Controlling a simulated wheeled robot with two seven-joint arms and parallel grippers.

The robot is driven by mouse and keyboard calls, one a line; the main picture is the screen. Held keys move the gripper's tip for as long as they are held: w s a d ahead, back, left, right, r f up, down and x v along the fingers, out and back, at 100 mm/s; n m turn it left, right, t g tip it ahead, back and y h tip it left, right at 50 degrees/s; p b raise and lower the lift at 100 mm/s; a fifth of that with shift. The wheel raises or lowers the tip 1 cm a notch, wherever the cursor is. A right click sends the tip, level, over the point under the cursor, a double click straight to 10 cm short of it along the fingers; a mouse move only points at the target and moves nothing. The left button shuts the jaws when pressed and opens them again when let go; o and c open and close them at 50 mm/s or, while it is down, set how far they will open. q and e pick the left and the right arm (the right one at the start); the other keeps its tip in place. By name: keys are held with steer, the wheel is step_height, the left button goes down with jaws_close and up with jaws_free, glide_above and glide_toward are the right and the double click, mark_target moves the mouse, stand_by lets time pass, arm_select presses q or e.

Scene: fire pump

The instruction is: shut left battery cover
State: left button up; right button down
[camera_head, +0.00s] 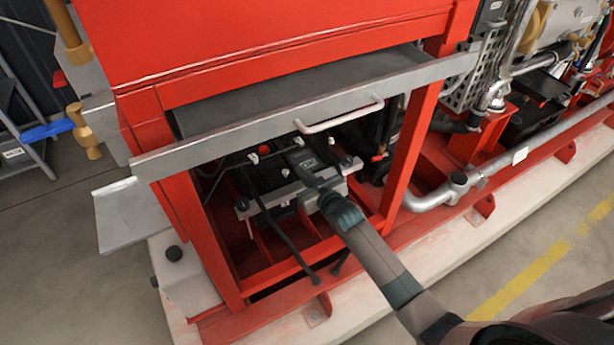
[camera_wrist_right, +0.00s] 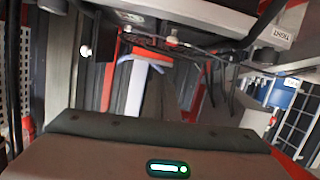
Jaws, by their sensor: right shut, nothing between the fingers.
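The battery cover (camera_head: 231,134) is a grey metal panel with a pale bar handle (camera_head: 340,115). It is open, jutting out from the red frame above the battery bay, its dark face (camera_head: 290,88) showing. My right gripper (camera_head: 300,146) is shut and empty, below the cover's front edge and near the handle. It is in front of the black battery (camera_head: 268,178). Whether it touches the cover or battery I cannot tell. The right wrist view shows the gripper's body (camera_wrist_right: 165,145) at the bottom; its fingertips are not clear there. My left gripper is not in view.
Red frame posts (camera_head: 408,150) stand either side of the bay, with black cables (camera_head: 270,215) hanging in front of the battery. A silver pipe (camera_head: 435,198) runs to the right. Bare floor (camera_head: 50,260) lies at the left.

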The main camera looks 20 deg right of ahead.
steer(key=shift+v, duration=1.25)
steer(key=shift+d, duration=0.1)
steer(key=s+f+g+h+p, duration=0.1)
steer(key=s+f+g, duration=0.2)
steer(key=s+f, duration=0.75)
steer(key=s+f+g, duration=0.2)
steer(key=s+f, duration=0.6)
steer(key=f, duration=0.6)
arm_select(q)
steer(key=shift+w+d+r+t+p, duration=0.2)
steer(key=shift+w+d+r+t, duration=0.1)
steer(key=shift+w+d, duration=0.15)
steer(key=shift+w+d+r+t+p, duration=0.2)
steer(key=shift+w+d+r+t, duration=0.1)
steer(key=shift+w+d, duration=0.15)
arm_select(e)
steer(key=s+f+g, duration=0.1)
steer(key=s+f, duration=0.3)
steer(key=s, duration=0.3)
steer(key=s+a+f+g, duration=0.1)
steer(key=s+f, duration=0.3)
steer(key=s, duration=0.4)
steer(key=s+a+f+g, duration=0.1)
steer(key=s+f+g, duration=0.1)
steer(key=s+f, duration=0.3)
steer(key=s, duration=0.3)
steer(key=shift+m, duration=0.4)
